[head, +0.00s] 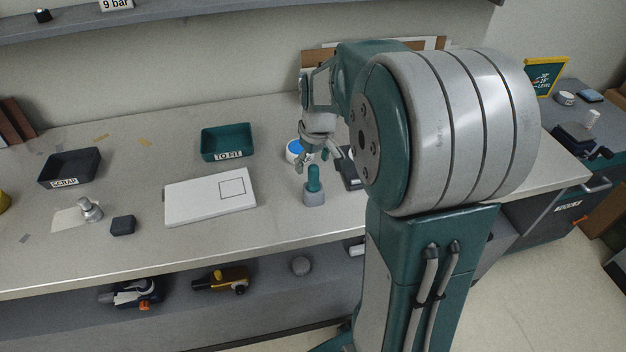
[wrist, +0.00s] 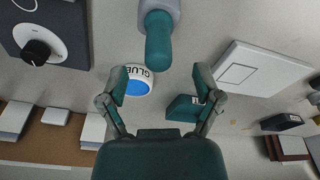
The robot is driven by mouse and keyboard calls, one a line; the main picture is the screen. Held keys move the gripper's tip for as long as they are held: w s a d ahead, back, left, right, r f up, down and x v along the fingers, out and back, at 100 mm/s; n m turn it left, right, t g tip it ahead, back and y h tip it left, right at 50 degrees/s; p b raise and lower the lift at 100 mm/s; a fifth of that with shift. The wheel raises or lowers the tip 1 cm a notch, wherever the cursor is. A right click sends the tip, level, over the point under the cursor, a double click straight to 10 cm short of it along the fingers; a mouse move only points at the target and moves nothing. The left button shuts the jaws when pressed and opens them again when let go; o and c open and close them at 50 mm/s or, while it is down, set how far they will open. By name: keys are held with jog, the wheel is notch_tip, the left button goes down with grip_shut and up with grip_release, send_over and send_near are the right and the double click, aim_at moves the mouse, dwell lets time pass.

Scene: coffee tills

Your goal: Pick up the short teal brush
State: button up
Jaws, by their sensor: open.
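The short teal brush (head: 313,178) stands upright on the bench, its rounded teal end up and a grey lower part or holder below it. It also shows at the top middle of the wrist view (wrist: 158,42), with its grey part at the picture's edge. My gripper (head: 318,157) is open and empty, just behind and above the brush in the head view. In the wrist view its two fingers (wrist: 162,82) are spread wide, and the brush's teal end lies beyond the gap between them, apart from both.
A white glue pot (head: 293,153) with a blue top stands close behind the brush. A dark box with a knob (wrist: 38,48) is beside it. A white board (head: 210,201), the TO FIT tray (head: 228,155) and the SCRAP tray (head: 70,182) lie leftward. Bench in front of the brush is clear.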

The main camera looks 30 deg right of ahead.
notch_tip(320, 180, down, 4)
jog(key=shift+w+r, duration=0.1)
grip_shut()
dwell(0.4)
notch_tip(320, 180, up, 10)
dwell(0.4)
